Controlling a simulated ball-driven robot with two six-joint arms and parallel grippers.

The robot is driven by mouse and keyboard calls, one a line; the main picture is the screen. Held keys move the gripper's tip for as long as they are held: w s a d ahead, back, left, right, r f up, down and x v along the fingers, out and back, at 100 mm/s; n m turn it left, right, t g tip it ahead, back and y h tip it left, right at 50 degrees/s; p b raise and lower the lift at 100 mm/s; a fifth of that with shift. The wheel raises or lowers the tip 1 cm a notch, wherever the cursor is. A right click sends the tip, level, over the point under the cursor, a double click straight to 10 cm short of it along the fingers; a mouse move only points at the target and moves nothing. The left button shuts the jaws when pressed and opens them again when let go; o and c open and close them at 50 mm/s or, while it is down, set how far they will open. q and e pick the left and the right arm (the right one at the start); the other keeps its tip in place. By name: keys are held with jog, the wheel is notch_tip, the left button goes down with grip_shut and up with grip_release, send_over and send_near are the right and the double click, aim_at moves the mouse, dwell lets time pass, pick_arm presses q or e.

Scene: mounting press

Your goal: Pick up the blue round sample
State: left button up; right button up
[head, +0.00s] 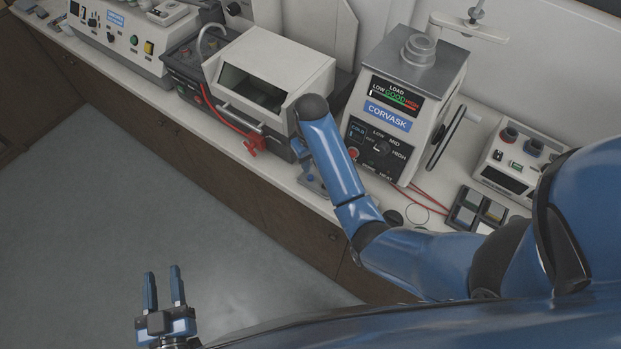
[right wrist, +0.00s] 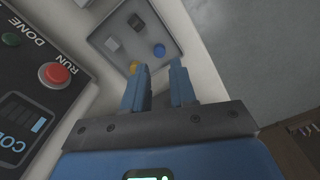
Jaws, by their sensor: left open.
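The blue round sample (right wrist: 159,50) sits on a grey tray (right wrist: 172,27) on the counter in the right wrist view. My right gripper (right wrist: 159,65) is open and empty, its two fingers pointing toward the tray, with the blue sample just beyond the gap between the fingertips. A dark square sample (right wrist: 135,22), a grey sample (right wrist: 112,44) and a yellow sample (right wrist: 134,67), partly hidden by a finger, are on the same tray. In the head view my right arm largely hides its gripper. My left gripper (head: 164,275) is open and empty over the floor.
The Corvask press (head: 388,115) stands beside my right arm, its panel with the red RUN button (right wrist: 54,74) close on the left in the wrist view. A white hooded machine (head: 270,75) with a red clamp is left of the arm. Another tray (head: 478,211) lies at right.

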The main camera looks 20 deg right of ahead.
aim_at(310, 177)
notch_tip(310, 177, down, 2)
jog(key=shift+w, duration=0.1)
jog(key=shift+f+p, duration=0.3)
jog(key=shift+f, duration=0.1)
jog(key=shift+w+f+p, duration=0.15)
jog(key=shift+f+p, duration=0.1)
jog(key=shift+f, duration=0.85)
jog(key=shift+w+f+p, duration=0.1)
jog(key=shift+f+p, duration=0.15)
jog(key=shift+f, duration=0.85)
grip_shut()
